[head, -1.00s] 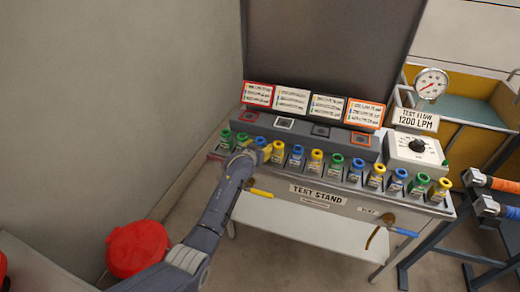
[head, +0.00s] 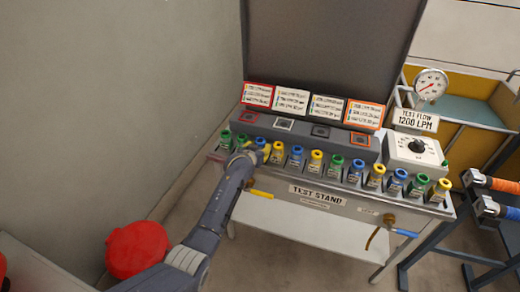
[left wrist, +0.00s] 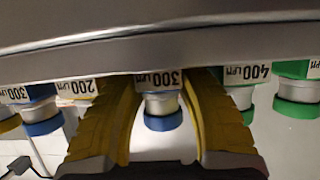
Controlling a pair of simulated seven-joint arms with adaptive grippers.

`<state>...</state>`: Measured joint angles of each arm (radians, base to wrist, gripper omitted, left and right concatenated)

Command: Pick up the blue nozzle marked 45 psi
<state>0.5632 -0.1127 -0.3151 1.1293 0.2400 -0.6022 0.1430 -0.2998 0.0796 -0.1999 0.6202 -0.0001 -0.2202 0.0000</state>
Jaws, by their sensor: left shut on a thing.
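A row of blue, yellow and green nozzles stands along the front of the test stand (head: 317,196). My left gripper (head: 264,151) is at the left part of the row, around a blue nozzle (head: 260,142). In the left wrist view, its yellow fingers (left wrist: 163,105) are shut on this blue nozzle (left wrist: 160,122), one on each side. Its label reads 300 LPM, upside down. No 45 psi marking is readable. The nozzle still stands in line with its neighbours. Other blue nozzles (head: 296,154) stand further right. My right gripper is not in view.
In the left wrist view a yellow 200 LPM nozzle (left wrist: 78,90) is left of the fingers and a green 400 LPM one (left wrist: 243,95) is right. A gauge (head: 431,84) and dial box (head: 416,148) are at right.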

